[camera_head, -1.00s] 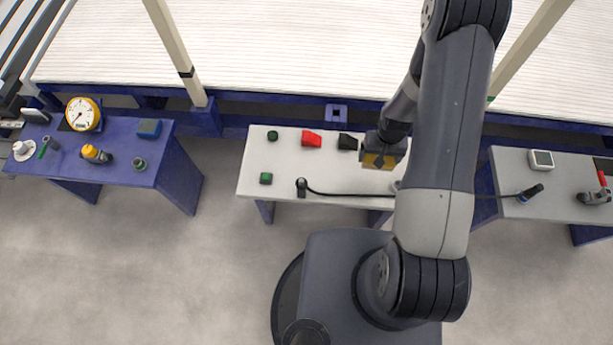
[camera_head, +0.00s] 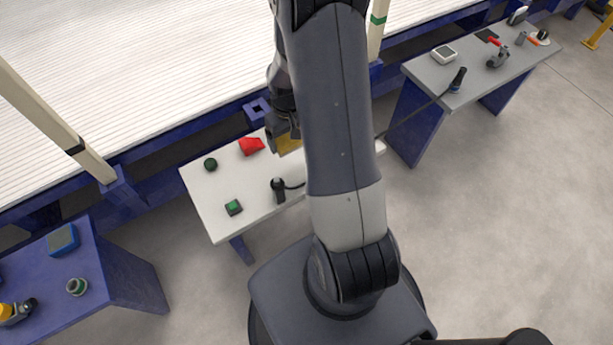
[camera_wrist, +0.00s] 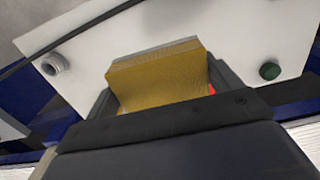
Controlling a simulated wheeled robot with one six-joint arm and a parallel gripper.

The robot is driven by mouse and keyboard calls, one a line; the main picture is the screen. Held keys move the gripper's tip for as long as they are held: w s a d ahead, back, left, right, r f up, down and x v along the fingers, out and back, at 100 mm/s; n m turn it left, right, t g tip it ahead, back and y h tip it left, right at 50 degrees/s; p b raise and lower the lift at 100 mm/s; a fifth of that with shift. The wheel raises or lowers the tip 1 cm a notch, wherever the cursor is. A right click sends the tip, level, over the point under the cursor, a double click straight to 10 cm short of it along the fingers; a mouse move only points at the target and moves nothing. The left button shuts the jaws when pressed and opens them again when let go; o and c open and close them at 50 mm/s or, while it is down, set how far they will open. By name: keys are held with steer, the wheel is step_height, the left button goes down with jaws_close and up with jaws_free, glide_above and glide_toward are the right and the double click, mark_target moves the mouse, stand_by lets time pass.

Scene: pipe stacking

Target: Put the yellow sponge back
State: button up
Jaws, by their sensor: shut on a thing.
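The yellow sponge (camera_wrist: 160,80), with a grey layer along one edge, is between the fingers of my gripper (camera_wrist: 165,85) in the wrist view. My gripper is shut on it. In the head view my gripper (camera_head: 283,135) and a bit of the yellow sponge (camera_head: 289,144) show over the white table (camera_head: 215,205), partly behind my arm. I cannot tell the exact height above the table.
On the white table are a red block (camera_head: 251,146), a dark green round piece (camera_head: 210,164), a green-topped button box (camera_head: 233,207) and a black corded device (camera_head: 279,188). A blue table (camera_head: 115,265) stands at left, a grey table (camera_head: 440,75) at right.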

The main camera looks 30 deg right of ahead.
steer(key=d+b, duration=0.1)
steer(key=s+f+b, duration=0.1)
steer(key=b, duration=0.1)
steer(key=d+b, duration=0.1)
steer(key=shift+s+d+f+b, duration=0.2)
steer(key=shift+s+d+b, duration=0.15)
steer(key=shift+b, duration=0.05)
steer(key=shift+s+d+b, duration=0.45)
steer(key=shift+s+b, duration=0.05)
steer(key=shift+b, duration=0.35)
step_height(320, 180, down, 9)
steer(key=b, duration=0.3)
steer(key=shift+f, duration=0.2)
steer(key=shift+f+b, duration=0.3)
steer(key=o, duration=0.9)
steer(key=shift+s, duration=0.15)
steer(key=shift+c, duration=0.2)
steer(key=shift+f, duration=0.1)
step_height(320, 180, up, 13)
steer(key=p, duration=0.4)
steer(key=shift+f, duration=0.1)
